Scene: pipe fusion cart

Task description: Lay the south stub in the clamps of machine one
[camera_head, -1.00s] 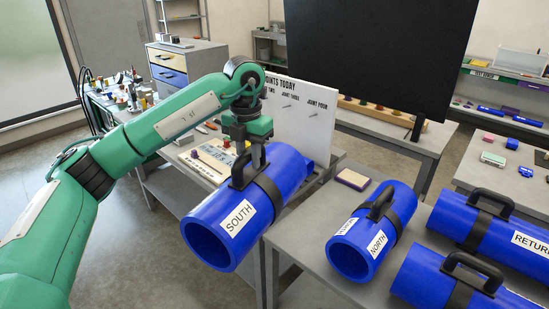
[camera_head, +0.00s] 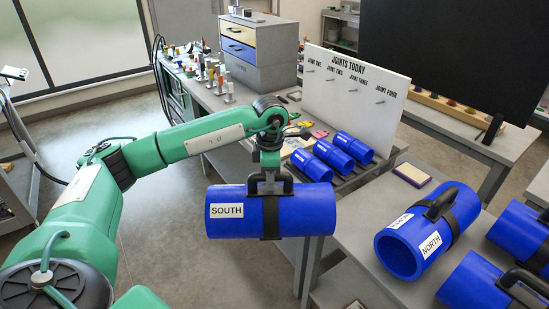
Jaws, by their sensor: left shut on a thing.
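The south stub (camera_head: 312,212) is a thick blue pipe with a white SOUTH label and a black strap with a handle. My left gripper (camera_head: 268,184) is shut on its handle from above. The stub hangs roughly level and lies crosswise in the view, its labelled end to the left. It hangs in front of the bench and covers part of the bench's front. My right gripper is not in view. I cannot make out machine one or its clamps in this view.
The north stub (camera_head: 425,236) lies on the grey table (camera_head: 362,232) at right, with more blue pipes beyond. Several short blue pieces (camera_head: 338,152) lie on the bench before the JOINTS TODAY board (camera_head: 352,88). A drawer cabinet (camera_head: 256,52) stands behind. Open floor (camera_head: 165,245) is at left.

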